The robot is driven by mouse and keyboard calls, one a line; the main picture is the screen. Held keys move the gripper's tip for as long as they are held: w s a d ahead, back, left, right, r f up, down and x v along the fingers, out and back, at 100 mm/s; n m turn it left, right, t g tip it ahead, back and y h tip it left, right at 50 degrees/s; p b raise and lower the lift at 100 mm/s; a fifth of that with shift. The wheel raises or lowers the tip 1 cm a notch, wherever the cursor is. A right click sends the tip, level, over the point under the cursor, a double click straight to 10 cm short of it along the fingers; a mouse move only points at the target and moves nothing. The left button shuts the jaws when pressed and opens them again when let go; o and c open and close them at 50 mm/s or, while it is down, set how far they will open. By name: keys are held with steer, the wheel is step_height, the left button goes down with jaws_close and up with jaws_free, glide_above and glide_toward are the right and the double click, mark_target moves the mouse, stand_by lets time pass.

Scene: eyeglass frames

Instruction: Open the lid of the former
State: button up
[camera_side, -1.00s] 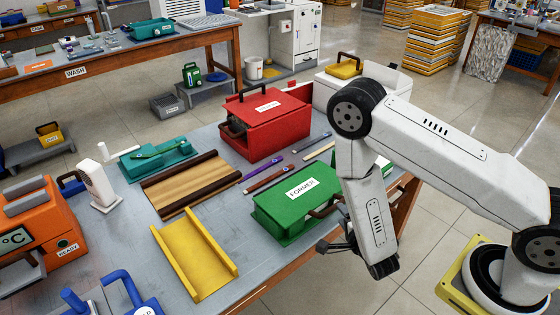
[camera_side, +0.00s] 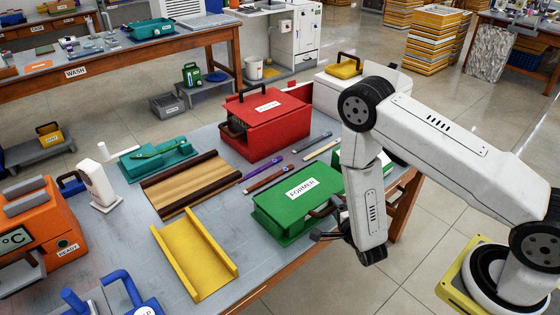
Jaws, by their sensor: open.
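The former (camera_side: 300,195) is a green box with a white FORMER label on its flat lid (camera_side: 322,178). It stands near the table's front right edge, and the lid lies flat and closed. A dark handle (camera_side: 322,211) shows on its right-hand side, partly behind my arm. My gripper (camera_side: 320,236) is at the front right of the former, low beside the handle, with its dark fingers pointing left. The fingers are open and look empty. Whether they touch the handle cannot be told.
A yellow channel tray (camera_side: 196,255) lies left of the former. Behind it are a red box (camera_side: 265,125), brown strips (camera_side: 185,182) and several thin tools. A white and green box (camera_side: 378,160) is partly hidden behind my arm. Floor lies beyond the table's edge.

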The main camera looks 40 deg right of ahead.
mark_target(310, 195)
steer(key=shift+x, duration=1.4)
jaws_close()
steer(key=shift+a, duration=0.1)
stand_by(0.4)
